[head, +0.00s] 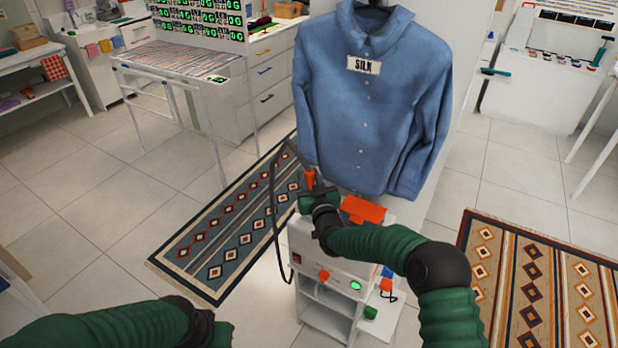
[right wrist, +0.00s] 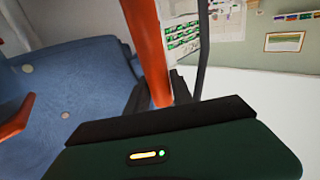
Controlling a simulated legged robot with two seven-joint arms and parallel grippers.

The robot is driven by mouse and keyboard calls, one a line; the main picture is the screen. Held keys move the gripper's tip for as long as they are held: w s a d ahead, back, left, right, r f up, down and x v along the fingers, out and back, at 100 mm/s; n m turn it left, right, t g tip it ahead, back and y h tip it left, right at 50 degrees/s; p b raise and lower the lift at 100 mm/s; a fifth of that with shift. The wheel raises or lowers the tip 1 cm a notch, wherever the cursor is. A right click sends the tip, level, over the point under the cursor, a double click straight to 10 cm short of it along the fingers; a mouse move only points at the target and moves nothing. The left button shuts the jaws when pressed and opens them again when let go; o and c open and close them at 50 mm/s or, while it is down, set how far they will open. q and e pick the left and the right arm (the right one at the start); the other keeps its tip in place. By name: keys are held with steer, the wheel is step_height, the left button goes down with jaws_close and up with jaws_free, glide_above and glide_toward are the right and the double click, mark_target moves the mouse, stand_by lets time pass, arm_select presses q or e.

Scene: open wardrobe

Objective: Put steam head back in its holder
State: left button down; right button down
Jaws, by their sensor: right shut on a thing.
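My right gripper (head: 309,188) is shut on the orange handle of the steam head (head: 310,179), beside the steamer's top. In the right wrist view the orange handle (right wrist: 150,45) rises between the dark fingers. A black hose (head: 273,205) loops down on the left of the steamer. The steamer (head: 335,268) is a white unit with an orange knob and a green light. An orange piece (head: 362,210), possibly the holder, sits on its top, right of my gripper and apart from the handle. My left arm shows at the lower left, but its gripper is out of frame.
A blue shirt (head: 372,120) labelled SILK hangs just behind the steamer. A white table (head: 185,60) stands at the back left. Patterned rugs lie left (head: 215,250) and right (head: 540,285).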

steer(key=c, duration=1)
jaws_free()
steer(key=shift+f, duration=0.15)
steer(key=shift+c, duration=0.2)
steer(key=shift+s, duration=0.1)
steer(key=b+v, duration=0.1)
steer(key=v, duration=1.5)
steer(key=shift+s+d, duration=0.15)
steer(key=shift+s, duration=0.15)
steer(key=shift+f, duration=0.1)
steer(key=s+d+f+m+g+h, duration=0.1)
steer(key=s+d+f+g, duration=0.1)
steer(key=s+d+g, duration=0.3)
steer(key=s+d+f+m+g+h+p, duration=0.1)
steer(key=s+d+g, duration=0.4)
steer(key=s, duration=0.9)
steer(key=s+d+f+m+g+h+p, duration=0.1)
steer(key=s+d+f+g+h, duration=0.1)
steer(key=s, duration=0.7)
steer(key=d+f+g, duration=0.1)
steer(key=d+g, duration=0.1)
steer(key=d, duration=0.1)
steer(key=shift+s+d+f+g+h, duration=0.15)
steer(key=shift+d+g+h, duration=0.15)
steer(key=shift+g, duration=0.1)
